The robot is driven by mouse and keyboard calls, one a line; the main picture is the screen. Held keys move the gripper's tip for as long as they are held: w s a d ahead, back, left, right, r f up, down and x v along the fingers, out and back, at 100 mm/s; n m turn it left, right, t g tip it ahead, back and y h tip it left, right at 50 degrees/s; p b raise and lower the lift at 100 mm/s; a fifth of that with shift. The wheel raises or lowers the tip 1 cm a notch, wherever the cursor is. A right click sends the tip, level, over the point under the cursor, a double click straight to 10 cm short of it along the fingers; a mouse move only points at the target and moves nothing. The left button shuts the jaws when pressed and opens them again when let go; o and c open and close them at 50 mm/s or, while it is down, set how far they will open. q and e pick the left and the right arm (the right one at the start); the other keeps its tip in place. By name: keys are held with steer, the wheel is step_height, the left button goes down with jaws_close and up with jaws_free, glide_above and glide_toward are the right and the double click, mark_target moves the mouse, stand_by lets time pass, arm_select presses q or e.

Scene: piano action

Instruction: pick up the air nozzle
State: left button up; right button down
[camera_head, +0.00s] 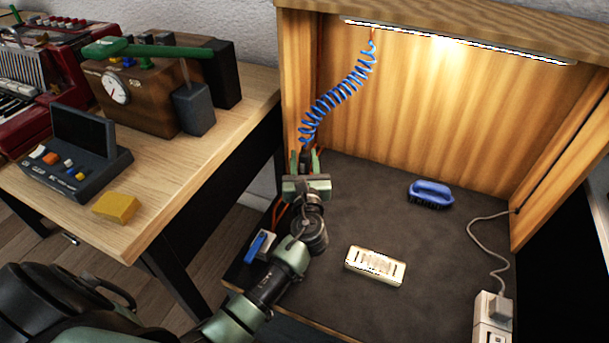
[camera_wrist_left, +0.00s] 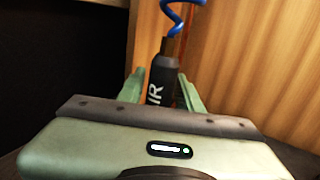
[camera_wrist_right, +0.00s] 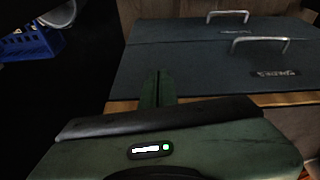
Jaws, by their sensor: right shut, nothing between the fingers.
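The air nozzle, a dark cylinder with white lettering, stands upright in the left wrist view (camera_wrist_left: 161,78), with a blue coiled hose (camera_wrist_left: 172,18) rising from its top. In the head view the coiled blue hose (camera_head: 338,94) hangs from the cabinet top down to my left gripper (camera_head: 306,163). In the left wrist view the nozzle shows between the spread fingers of my left gripper (camera_wrist_left: 162,90). I cannot tell whether both fingers press on it. The nozzle's lower part is hidden behind the gripper body. My right gripper (camera_wrist_right: 158,88) is shut and empty, away from the nozzle.
The wooden cabinet holds a blue brush (camera_head: 430,193), a pale slotted metal block (camera_head: 375,265) and a white power strip (camera_head: 493,318) on its dark floor. A side table (camera_head: 225,140) stands at left. Drawers with metal handles (camera_wrist_right: 262,43) lie before my right gripper.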

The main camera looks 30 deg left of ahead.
arm_select(q)
steer(key=shift+w+a, duration=0.2)
steer(key=shift+w, duration=0.15)
jaws_close()
steer(key=shift+r, duration=0.2)
